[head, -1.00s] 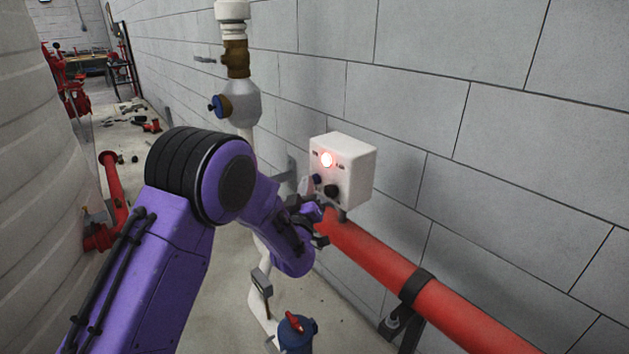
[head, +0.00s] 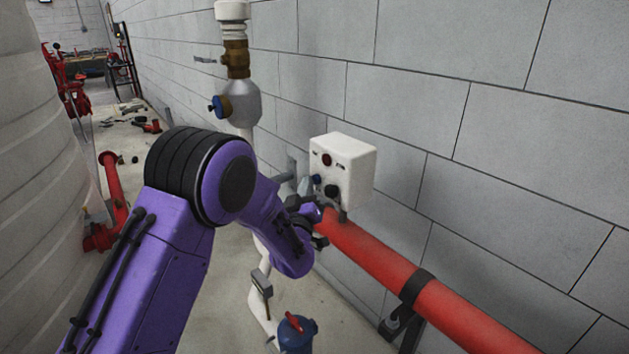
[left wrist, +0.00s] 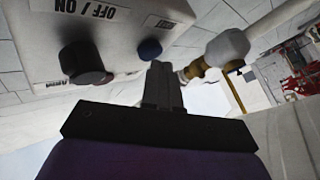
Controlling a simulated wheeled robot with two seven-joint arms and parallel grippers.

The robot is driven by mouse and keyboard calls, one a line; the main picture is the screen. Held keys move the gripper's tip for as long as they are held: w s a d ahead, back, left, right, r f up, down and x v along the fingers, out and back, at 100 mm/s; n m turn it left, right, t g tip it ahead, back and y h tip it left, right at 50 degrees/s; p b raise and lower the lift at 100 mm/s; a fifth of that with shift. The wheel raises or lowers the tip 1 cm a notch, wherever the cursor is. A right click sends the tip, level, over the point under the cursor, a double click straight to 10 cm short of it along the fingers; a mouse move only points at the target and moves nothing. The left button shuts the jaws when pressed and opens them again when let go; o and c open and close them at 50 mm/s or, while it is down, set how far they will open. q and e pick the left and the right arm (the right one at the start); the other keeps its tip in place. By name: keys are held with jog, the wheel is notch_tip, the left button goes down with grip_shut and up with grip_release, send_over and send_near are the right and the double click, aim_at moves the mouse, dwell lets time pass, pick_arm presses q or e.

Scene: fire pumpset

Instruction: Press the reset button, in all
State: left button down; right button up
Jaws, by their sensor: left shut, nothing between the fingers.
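A white control box (head: 357,176) is on the wall above the red pipe. Its round lamp (head: 327,159) is dark red and unlit. Below the lamp are a blue button (head: 316,179) and a black knob (head: 331,191). In the left wrist view the box is upside down, with an OFF / ON label by the black knob (left wrist: 82,62) and a small label, seemingly RESET, by the blue button (left wrist: 150,49). My left gripper (left wrist: 163,72) is shut and empty, its tips close beside the blue button; I cannot tell whether they touch. My right gripper is not in view.
A red pipe (head: 430,298) runs along the wall just below the box. A white vertical pipe with a grey valve body (head: 240,103) stands to the left. A blue fitting with a red handle (head: 295,332) is low in front.

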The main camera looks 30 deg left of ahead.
pick_arm(q)
jog(key=shift+s+a, duration=0.2)
jog(key=shift+s, duration=0.3)
jog(key=s, duration=0.1)
jog(key=s+a, duration=0.1)
jog(key=s, duration=0.1)
jog(key=s+a, duration=0.1)
jog(key=shift+s, duration=0.3)
dwell(0.6)
